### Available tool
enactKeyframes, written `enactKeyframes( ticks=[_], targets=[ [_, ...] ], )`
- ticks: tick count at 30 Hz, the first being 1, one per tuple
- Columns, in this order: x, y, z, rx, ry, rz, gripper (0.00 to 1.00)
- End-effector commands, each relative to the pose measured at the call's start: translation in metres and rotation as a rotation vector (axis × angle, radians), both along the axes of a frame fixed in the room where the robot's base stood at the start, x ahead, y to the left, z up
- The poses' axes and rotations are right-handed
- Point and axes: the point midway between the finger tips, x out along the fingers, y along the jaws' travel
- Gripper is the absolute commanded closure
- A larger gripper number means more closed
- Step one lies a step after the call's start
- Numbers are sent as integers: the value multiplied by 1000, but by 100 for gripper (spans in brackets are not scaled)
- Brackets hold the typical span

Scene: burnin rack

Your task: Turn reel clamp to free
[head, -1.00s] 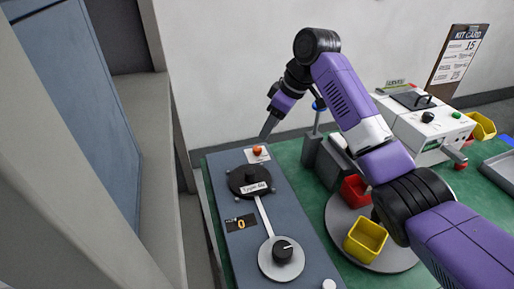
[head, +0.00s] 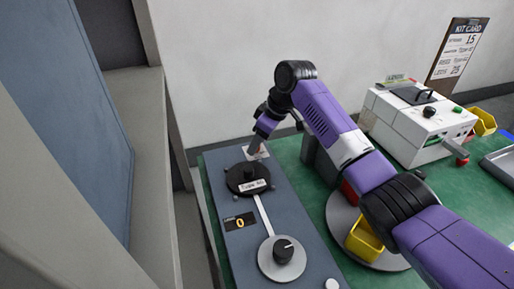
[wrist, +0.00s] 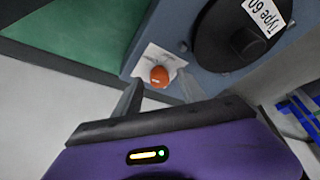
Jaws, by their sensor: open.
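A small orange-red knob (wrist: 159,77), which looks like the reel clamp, sits on a white label plate (wrist: 152,58) at the far end of the grey-blue panel. The label's print is too small to read. A black reel (head: 240,186) marked "Type 60" lies just in front of it; its hub also shows in the wrist view (wrist: 247,44). My gripper (wrist: 160,92) is open, with one finger on each side of the knob in the picture and nothing held. In the head view my gripper (head: 254,150) covers most of the knob. I cannot tell whether the fingers touch it.
The panel (head: 215,200) also bears a counter (head: 240,222) reading 0 and a round dial (head: 283,250). To the right, a turntable (head: 340,215) holds a yellow bin (head: 364,240) and a red bin. A white machine (head: 420,122) stands behind. A grey wall edge runs at left.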

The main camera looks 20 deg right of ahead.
Motion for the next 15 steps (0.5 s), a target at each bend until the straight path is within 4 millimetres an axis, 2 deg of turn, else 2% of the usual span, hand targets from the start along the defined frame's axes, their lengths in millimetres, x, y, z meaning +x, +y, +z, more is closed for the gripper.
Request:
enactKeyframes(
  ticks=[6, 13, 15],
  targets=[
    [0, 0, 0, 0, 0, 0, 54],
    [0, 0, 0, 1, 1, 0, 99],
    [0, 0, 0, 1, 1, 0, 100]
  ],
)
